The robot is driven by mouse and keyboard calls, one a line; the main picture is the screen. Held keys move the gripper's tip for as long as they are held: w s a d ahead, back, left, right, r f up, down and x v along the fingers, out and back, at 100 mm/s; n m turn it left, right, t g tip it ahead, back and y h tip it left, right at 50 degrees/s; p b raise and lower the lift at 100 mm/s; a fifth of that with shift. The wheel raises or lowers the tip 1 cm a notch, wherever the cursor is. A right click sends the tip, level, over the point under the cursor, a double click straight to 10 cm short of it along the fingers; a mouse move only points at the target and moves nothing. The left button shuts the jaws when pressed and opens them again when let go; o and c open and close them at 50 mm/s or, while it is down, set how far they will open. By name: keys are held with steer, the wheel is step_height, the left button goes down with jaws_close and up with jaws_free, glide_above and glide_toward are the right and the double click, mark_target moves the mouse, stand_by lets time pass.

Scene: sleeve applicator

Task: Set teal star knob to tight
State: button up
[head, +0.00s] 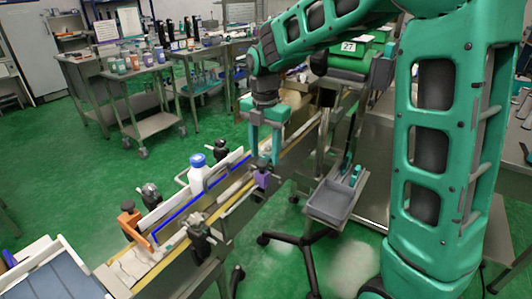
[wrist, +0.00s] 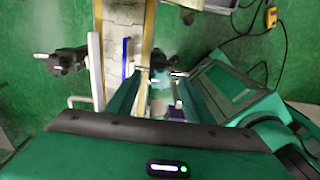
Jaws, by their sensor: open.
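My gripper (head: 264,157) points down over the near guide rail of the conveyor in the head view, its two teal fingers apart. In the wrist view the open gripper (wrist: 160,90) has a finger on either side of a small teal piece (wrist: 160,80), which may be the teal star knob. Dark clamp hardware lies just beyond it. I cannot make out star lobes or any tight marking. In the head view my fingers hide that spot. A purple block (head: 262,180) sits just below the fingertips; I cannot tell whether they touch it.
Dark clamps with knobs (head: 200,232) and an orange bracket (head: 129,218) line the rails. A grey tray (head: 333,203) on a stand is to the right.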

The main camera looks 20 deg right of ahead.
steer(key=shift+f, duration=0.4)
steer(key=shift+c, duration=0.2)
